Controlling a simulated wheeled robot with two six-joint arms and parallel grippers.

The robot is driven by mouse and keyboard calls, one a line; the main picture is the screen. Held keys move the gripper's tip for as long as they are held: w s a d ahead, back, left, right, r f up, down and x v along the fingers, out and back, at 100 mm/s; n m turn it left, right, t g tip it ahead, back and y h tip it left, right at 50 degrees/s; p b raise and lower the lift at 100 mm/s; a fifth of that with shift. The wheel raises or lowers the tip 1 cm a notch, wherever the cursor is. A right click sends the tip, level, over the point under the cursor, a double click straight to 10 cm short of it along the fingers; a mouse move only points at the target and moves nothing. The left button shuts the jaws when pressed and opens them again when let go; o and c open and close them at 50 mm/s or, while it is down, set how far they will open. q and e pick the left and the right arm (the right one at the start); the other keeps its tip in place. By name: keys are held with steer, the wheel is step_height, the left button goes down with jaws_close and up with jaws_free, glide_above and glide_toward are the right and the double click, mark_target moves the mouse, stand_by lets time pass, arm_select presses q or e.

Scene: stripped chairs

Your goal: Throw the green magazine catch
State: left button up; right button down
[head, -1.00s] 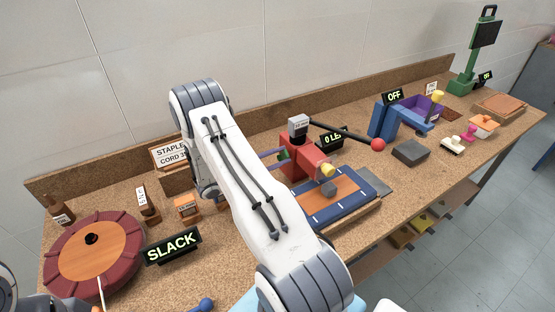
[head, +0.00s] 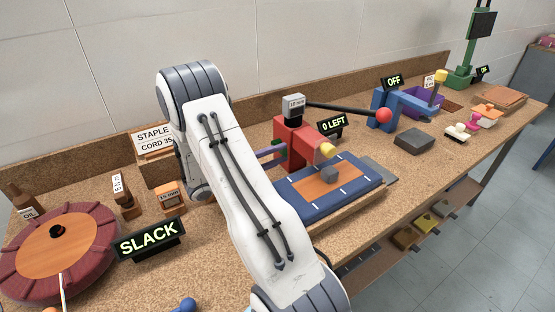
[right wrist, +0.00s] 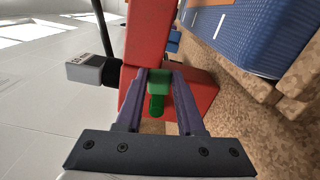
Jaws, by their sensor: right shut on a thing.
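The green magazine catch (right wrist: 158,103) sits on the side of the red stapler-like machine (right wrist: 150,35), low near its base. In the right wrist view my right gripper (right wrist: 161,82) has its two purple fingers on either side of the catch and is shut on it. In the head view the red machine (head: 295,138) stands behind a blue mat, and only a bit of the purple fingers (head: 270,149) shows past my white right arm. Most of the catch is hidden there. My left gripper is not in view.
The blue and orange padded board (head: 335,190) with a grey block lies in front of the machine. A long lever with a red ball (head: 383,115) reaches right.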

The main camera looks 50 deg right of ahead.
steer(key=shift+f, duration=0.15)
stand_by(0.4)
steer(key=c, duration=0.5)
jaws_free()
